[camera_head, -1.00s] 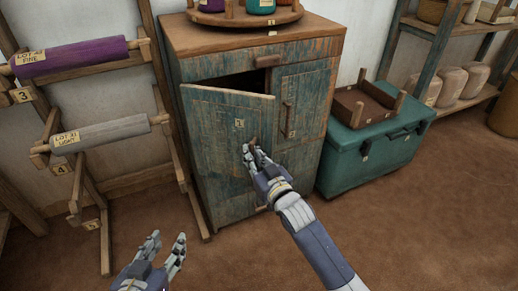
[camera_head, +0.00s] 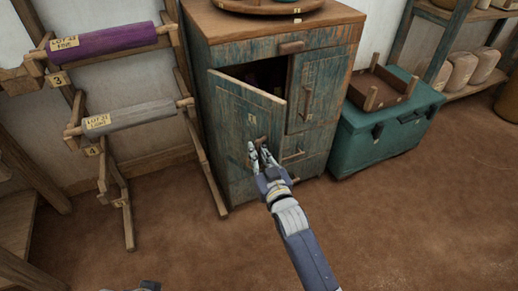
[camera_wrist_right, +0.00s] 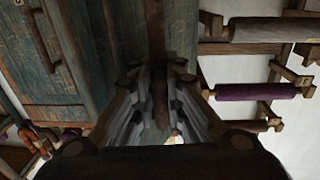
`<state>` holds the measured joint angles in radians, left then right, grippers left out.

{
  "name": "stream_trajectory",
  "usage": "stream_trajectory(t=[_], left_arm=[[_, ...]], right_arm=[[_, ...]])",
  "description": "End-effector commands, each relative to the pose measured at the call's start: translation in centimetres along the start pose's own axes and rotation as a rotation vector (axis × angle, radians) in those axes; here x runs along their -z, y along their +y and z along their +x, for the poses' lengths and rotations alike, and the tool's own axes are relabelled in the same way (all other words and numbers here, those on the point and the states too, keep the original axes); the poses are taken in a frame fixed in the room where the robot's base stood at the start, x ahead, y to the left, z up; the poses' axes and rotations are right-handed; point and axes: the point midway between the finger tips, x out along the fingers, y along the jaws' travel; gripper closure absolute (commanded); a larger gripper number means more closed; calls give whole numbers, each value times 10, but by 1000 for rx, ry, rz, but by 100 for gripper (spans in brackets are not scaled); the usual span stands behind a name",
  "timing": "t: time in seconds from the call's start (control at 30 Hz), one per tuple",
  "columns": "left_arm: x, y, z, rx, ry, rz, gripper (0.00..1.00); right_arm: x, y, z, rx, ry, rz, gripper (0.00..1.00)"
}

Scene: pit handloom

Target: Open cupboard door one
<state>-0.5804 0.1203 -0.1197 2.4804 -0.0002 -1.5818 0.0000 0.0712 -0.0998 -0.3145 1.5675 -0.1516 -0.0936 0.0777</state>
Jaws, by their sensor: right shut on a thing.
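Cupboard door one (camera_head: 235,120), a worn blue-green wooden panel with a small tag, stands partly open on the left of the cupboard (camera_head: 325,75). A dark gap shows behind its top edge. My right gripper (camera_head: 262,150) is shut on the door's handle (camera_head: 263,140). In the right wrist view the handle (camera_wrist_right: 158,70) runs as a dark bar between the fingers. Only a bit of my left gripper (camera_head: 148,286) shows at the bottom edge; its fingers are out of view.
A second door (camera_head: 316,90) with its own handle is closed, right of door one. A teal chest (camera_head: 385,135) with a wooden tray (camera_head: 384,85) stands at the right. A rack with a purple roll (camera_head: 105,40) and a grey roll (camera_head: 130,117) stands at the left. The brown floor in front is clear.

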Motion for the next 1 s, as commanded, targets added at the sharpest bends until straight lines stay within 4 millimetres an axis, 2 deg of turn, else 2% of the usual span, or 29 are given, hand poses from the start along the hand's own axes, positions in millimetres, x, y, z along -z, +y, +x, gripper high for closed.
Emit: stream_trajectory(t=[0.03, 0.5, 0.53, 0.6, 0.63, 1.0], left_arm=[[0, 0, -1, 0, 0, 0, 60], [1, 0, -1, 0, 2, 0, 60], [1, 0, -1, 0, 2, 0, 60], [1, 0, -1, 0, 2, 0, 60], [1, 0, -1, 0, 2, 0, 60], [1, 0, -1, -1, 2, -1, 60]], right_arm=[[-6, 2, -3, -8, -12, -4, 100], [-7, 1, -4, -13, -12, -4, 100], [-7, 1, -4, -13, -12, -4, 88], [-7, 1, -3, -13, -12, -3, 72], [-6, 1, -3, -12, -11, -2, 69], [-3, -1, -4, -9, -4, 0, 69]])
